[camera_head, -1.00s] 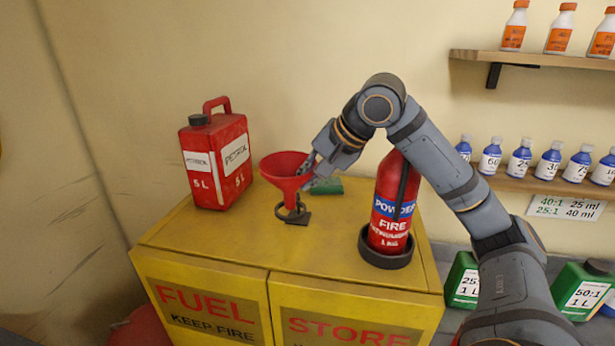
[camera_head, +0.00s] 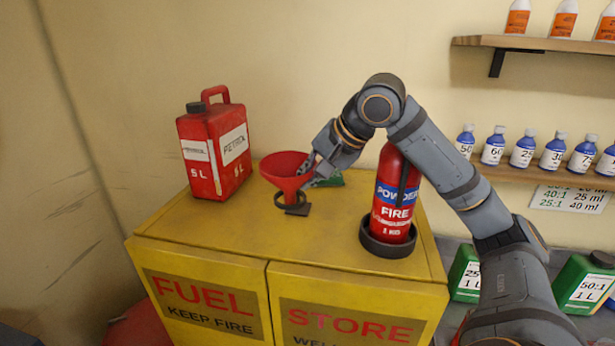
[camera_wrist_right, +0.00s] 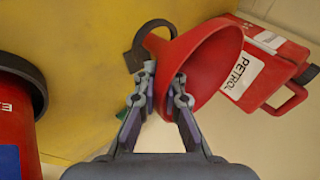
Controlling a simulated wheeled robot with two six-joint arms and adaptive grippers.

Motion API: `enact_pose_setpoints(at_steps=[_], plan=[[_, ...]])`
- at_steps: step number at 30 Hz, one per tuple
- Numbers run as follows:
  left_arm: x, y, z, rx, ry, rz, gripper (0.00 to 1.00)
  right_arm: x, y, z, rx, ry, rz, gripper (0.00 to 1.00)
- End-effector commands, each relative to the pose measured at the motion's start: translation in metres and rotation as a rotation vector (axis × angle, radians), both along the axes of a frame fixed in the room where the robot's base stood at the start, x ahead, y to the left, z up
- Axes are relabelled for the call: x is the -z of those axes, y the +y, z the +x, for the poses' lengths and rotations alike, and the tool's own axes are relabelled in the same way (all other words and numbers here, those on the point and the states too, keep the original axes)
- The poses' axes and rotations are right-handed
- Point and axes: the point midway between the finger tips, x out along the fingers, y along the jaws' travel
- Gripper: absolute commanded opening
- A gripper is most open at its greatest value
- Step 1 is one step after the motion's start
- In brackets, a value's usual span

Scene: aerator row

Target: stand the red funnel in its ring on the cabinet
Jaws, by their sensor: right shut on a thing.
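The red funnel (camera_head: 283,172) is roughly upright over the left-middle part of the yellow cabinet top (camera_head: 325,225). Its narrow lower end is at the dark ring (camera_head: 292,201) and seems to be inside it; how deep it sits is hidden. In the right wrist view the funnel (camera_wrist_right: 205,70) shows its cone, with the ring (camera_wrist_right: 139,48) around or just behind the spout; I cannot tell which. My right gripper (camera_head: 308,168) is shut on the funnel's right side near the rim; its fingers (camera_wrist_right: 166,92) also show in the wrist view. My left gripper is out of view.
A red petrol can (camera_head: 215,150) stands left of the funnel. A fire extinguisher (camera_head: 394,195) stands in a dark round holder (camera_head: 388,246) at the right, under my arm. A green object (camera_head: 331,180) lies behind my gripper. The cabinet's front middle is clear.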

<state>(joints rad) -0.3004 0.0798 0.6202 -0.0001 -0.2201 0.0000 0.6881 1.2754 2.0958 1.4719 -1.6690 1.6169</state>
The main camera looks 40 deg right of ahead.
Motion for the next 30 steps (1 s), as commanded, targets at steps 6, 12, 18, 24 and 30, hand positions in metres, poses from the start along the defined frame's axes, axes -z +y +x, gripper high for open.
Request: enact_pose_setpoints(at_steps=[6, 12, 18, 24, 30], plan=[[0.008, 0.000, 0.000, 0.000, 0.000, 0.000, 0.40, 0.008, 0.000, 0.000, 0.000, 0.000, 0.000, 0.00], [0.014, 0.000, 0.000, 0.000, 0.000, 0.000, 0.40, 0.014, 0.000, 0.000, 0.000, 0.000, 0.000, 0.00], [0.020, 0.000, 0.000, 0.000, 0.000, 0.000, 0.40, 0.020, 0.000, 0.000, 0.000, 0.000, 0.000, 0.00], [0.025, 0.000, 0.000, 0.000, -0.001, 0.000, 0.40, 0.026, 0.000, 0.000, 0.000, 0.000, 0.000, 0.00], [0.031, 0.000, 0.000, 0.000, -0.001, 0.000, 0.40, 0.032, 0.000, 0.000, 0.000, 0.000, 0.000, 0.00]])
